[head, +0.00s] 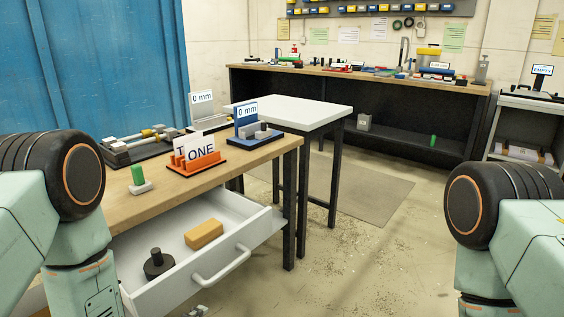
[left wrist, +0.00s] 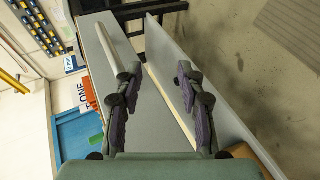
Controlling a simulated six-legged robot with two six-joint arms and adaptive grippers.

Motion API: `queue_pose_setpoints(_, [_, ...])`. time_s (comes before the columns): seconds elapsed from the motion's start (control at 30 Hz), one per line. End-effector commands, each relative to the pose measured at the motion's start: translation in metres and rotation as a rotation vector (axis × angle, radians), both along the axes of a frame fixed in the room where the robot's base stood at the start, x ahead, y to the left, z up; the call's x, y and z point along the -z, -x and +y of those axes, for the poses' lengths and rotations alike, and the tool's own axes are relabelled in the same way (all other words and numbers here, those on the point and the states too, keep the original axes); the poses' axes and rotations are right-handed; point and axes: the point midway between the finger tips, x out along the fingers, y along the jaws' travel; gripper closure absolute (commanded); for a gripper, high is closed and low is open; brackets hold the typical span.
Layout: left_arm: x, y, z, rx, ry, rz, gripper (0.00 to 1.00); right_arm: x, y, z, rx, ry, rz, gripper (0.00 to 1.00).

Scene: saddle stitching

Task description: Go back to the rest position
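My left gripper (left wrist: 158,78) shows in the left wrist view with its two fingers spread apart and nothing held between them. A pale bar, which looks like the drawer handle (left wrist: 104,50), runs behind its left finger; I cannot tell whether they touch. In the head view my left arm comes in from the left, and only a small grey piece at the bottom edge may be its gripper. My right arm stands at the right edge of the head view, with its gripper out of the picture.
The white drawer (head: 262,226) is pulled open, holding a tan block (head: 204,233) and a dark knobbed weight (head: 158,264). The wooden bench (head: 215,166) above carries an orange "ONE" stand (head: 197,160) and a blue gauge (head: 250,128).

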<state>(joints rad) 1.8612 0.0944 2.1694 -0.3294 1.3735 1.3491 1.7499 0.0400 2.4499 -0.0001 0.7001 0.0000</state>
Motion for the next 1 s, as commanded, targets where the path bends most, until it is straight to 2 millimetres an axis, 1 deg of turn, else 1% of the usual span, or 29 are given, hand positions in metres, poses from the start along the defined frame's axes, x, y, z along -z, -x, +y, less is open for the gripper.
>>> queue_pose_setpoints(0.1, [0.026, 0.026, 0.007, 0.104, -0.232, 0.085, 0.61, 0.000, 0.000, 0.000, 0.000, 0.000, 0.000, 0.54])
queue_pose_setpoints(0.17, [0.038, 0.042, 0.010, 0.170, -0.346, 0.133, 0.61, 0.000, 0.000, 0.000, 0.000, 0.000, 0.000, 0.54])
queue_pose_setpoints(0.27, [0.059, 0.073, 0.016, 0.301, -0.521, 0.225, 0.61, 0.000, 0.000, 0.000, 0.000, 0.000, 0.000, 0.54])
queue_pose_setpoints(0.37, [0.077, 0.110, 0.022, 0.458, -0.674, 0.323, 0.61, 0.000, 0.000, 0.000, 0.000, 0.000, 0.000, 0.54])
queue_pose_setpoints(0.4, [0.083, 0.127, 0.025, 0.527, -0.726, 0.365, 0.61, 0.000, 0.000, 0.000, 0.000, 0.000, 0.000, 0.54])
queue_pose_setpoints(0.47, [0.091, 0.154, 0.029, 0.638, -0.795, 0.431, 0.61, 0.000, 0.000, 0.000, 0.000, 0.000, 0.000, 0.54])
queue_pose_setpoints(0.53, [0.099, 0.188, 0.033, 0.773, -0.857, 0.506, 0.61, 0.000, 0.000, 0.000, 0.000, 0.000, 0.000, 0.54])
queue_pose_setpoints(0.57, [0.101, 0.203, 0.035, 0.830, -0.875, 0.538, 0.61, 0.000, 0.000, 0.000, 0.000, 0.000, 0.000, 0.54])
queue_pose_setpoints(0.6, [0.102, 0.223, 0.037, 0.900, -0.892, 0.581, 0.61, 0.000, 0.000, 0.000, 0.000, 0.000, 0.000, 0.54])
queue_pose_setpoints(0.7, [0.103, 0.263, 0.040, 1.012, -0.896, 0.673, 0.61, 0.000, 0.000, 0.000, 0.000, 0.000, 0.000, 0.54])
queue_pose_setpoints(0.8, [0.102, 0.286, 0.042, 1.033, -0.878, 0.729, 0.61, 0.000, 0.000, 0.000, 0.000, 0.000, 0.000, 0.54])
queue_pose_setpoints(0.83, [0.102, 0.289, 0.042, 1.037, -0.876, 0.734, 0.61, 0.000, 0.000, 0.000, 0.000, 0.000, 0.000, 0.54])
queue_pose_setpoints(0.9, [0.103, 0.293, 0.041, 1.044, -0.873, 0.740, 0.61, 0.000, 0.000, 0.000, 0.000, 0.000, 0.000, 0.54])
queue_pose_setpoints(1.0, [0.104, 0.293, 0.041, 1.042, -0.872, 0.740, 0.61, 0.000, 0.000, 0.000, 0.000, 0.000, 0.000, 0.54])
